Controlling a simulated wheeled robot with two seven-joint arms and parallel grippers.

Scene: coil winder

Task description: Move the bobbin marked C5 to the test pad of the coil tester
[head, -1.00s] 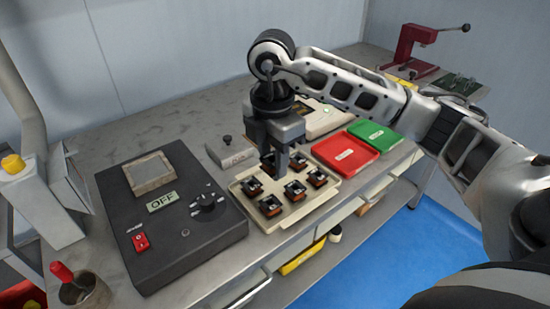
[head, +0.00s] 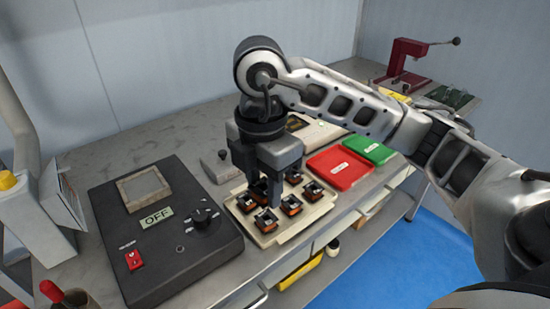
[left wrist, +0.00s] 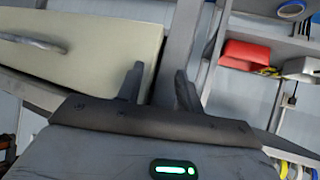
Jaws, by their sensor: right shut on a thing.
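A cream tray (head: 268,240) in the head view holds several small dark bobbins with copper-coloured sides, such as the front one (head: 266,220). Their marks are too small to read. My right gripper (head: 262,193) points down over the tray's back left and is shut on a bobbin (head: 258,187), mostly hidden by the fingers. I cannot tell whether it is clear of the tray. A black console (head: 185,240) with a square pad (head: 145,187), an "OFF" display and a dial stands left of the tray; it looks like the coil tester. My left gripper (left wrist: 160,88) is open and empty.
A red tray (head: 340,168) and a green tray (head: 372,150) lie right of the bobbins. A small grey block (head: 220,166) and a cream device (head: 318,130) stand behind. A red press (head: 405,62) is at the far right. The bench behind the console is clear.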

